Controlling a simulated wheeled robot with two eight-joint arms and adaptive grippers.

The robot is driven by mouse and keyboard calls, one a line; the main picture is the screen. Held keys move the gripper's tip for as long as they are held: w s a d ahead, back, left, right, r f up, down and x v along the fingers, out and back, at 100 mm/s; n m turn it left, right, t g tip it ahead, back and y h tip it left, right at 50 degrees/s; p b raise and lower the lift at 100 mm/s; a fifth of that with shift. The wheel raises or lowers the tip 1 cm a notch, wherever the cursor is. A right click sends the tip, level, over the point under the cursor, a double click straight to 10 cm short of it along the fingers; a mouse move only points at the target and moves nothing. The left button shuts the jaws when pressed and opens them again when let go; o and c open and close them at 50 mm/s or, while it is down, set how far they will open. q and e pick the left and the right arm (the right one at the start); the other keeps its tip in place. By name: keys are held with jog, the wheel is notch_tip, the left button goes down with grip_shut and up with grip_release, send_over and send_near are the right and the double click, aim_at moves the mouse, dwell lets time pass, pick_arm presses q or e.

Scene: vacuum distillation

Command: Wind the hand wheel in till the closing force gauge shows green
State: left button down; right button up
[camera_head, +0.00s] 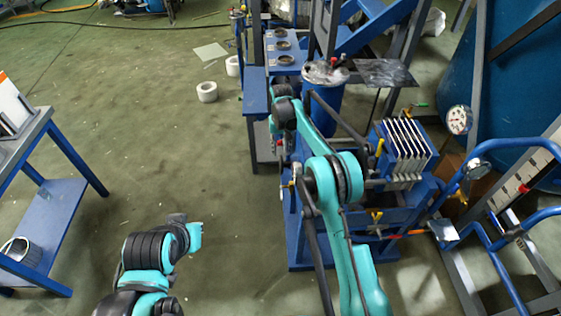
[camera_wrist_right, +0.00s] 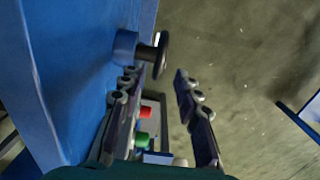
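In the right wrist view, the hand wheel, apparently the small black disc (camera_wrist_right: 161,56) on a short shaft, sticks out from a blue hub (camera_wrist_right: 125,46) on a blue panel. My right gripper (camera_wrist_right: 157,80) is open, its two fingers apart with nothing between them. The disc is just beyond the fingertips, nearer the left finger. In the head view my right arm hides most of that spot. A round white gauge (camera_head: 459,119) stands right of the pale plate stack (camera_head: 405,143); its needle and colours are too small to read.
A blue drum (camera_head: 325,103) stands behind my right arm. Blue tubular rails (camera_head: 510,143) stand at the right. The floor (camera_head: 150,130) at left centre is largely clear.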

aim_at(281, 157)
notch_tip(281, 157, down, 8)
jog(key=b, duration=0.2)
jog(key=shift+r+b, duration=0.25)
jog(key=shift+b, duration=0.1)
jog(key=shift+r, duration=0.1)
grip_shut()
